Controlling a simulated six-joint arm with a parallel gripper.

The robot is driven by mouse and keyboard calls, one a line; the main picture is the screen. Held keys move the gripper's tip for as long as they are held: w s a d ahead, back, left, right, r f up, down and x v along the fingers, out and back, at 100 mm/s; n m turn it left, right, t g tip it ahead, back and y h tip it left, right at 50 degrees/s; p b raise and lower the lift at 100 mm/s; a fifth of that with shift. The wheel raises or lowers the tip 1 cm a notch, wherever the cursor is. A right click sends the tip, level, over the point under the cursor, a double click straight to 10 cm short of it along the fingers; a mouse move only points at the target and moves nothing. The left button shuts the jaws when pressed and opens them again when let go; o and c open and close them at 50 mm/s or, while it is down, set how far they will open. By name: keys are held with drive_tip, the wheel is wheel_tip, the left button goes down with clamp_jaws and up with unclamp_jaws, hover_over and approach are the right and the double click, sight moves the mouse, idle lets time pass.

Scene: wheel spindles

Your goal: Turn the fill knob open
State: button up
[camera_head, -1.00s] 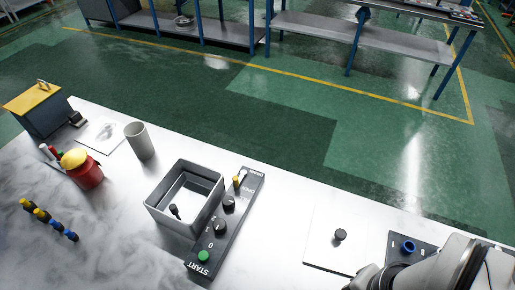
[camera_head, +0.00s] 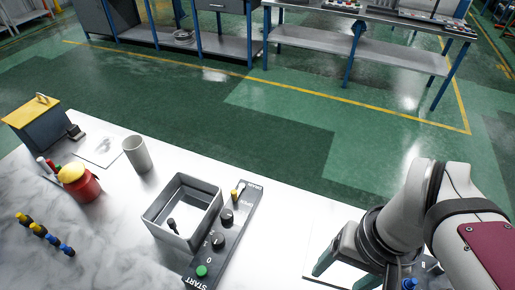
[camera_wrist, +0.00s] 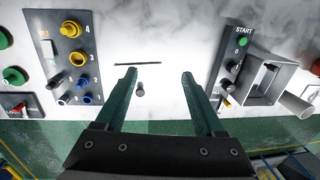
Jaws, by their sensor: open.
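A dark control panel (camera_head: 246,208) lies beside the grey tank at the table's middle. It has a green START button (camera_head: 202,271), two black knobs, the lower one (camera_head: 218,241) and the upper one (camera_head: 226,216), and a yellow-tipped lever (camera_head: 238,191) at the far end. The label naming the fill knob is too small to read. In the wrist view the panel (camera_wrist: 222,75) is right of my gripper (camera_wrist: 158,78). My gripper is open and empty, with its green fingers spread, over the white plate. It is apart from the panel, well to its right in the head view.
The open grey tank (camera_head: 160,229) holds a dark post. A grey cup (camera_head: 136,154), red jar (camera_head: 80,184) and yellow-topped box (camera_head: 38,122) stand left. A small dark peg (camera_wrist: 140,88) shows between my fingers. Another knob panel (camera_wrist: 66,25) lies left in the wrist view.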

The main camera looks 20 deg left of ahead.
drive_tip(key=w+a+n, duration=0.7)
drive_tip(key=n+h, duration=0.1)
drive_tip(key=n, duration=1.2)
hover_over(227, 214)
wheel_tip(227, 214, down, 4)
drive_tip(key=shift+t, duration=0.4)
wheel_tip(227, 214, down, 15)
drive_tip(key=shift+r, duration=0.1)
drive_tip(key=shift+f, duration=0.5)
clamp_jaws()
